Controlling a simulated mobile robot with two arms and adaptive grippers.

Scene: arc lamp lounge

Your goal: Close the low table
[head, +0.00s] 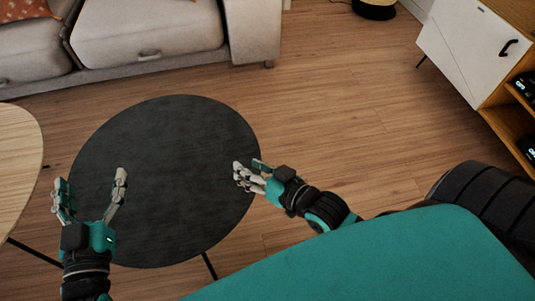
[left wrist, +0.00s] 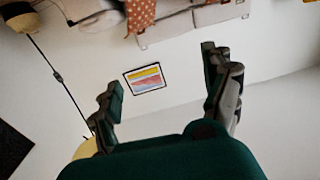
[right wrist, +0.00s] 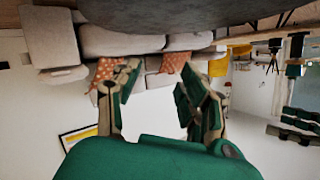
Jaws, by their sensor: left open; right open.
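A low round table (head: 165,135) with a black top and thin dark legs stands in front of me in the head view. No drawer, door or lid shows on it. Its dark top also shows along the upper edge of the right wrist view (right wrist: 180,14). My left gripper (head: 91,190) is open and empty, over the table's near left part in the picture. My right gripper (head: 247,172) is open and empty at the table's right edge. I cannot tell whether either one touches the table.
A pale wooden round table (head: 15,150) is close at the left. A grey sofa (head: 150,30) with handles on its front stands behind. A white-fronted cabinet (head: 470,45) is at upper right. The wooden floor (head: 340,110) between is clear.

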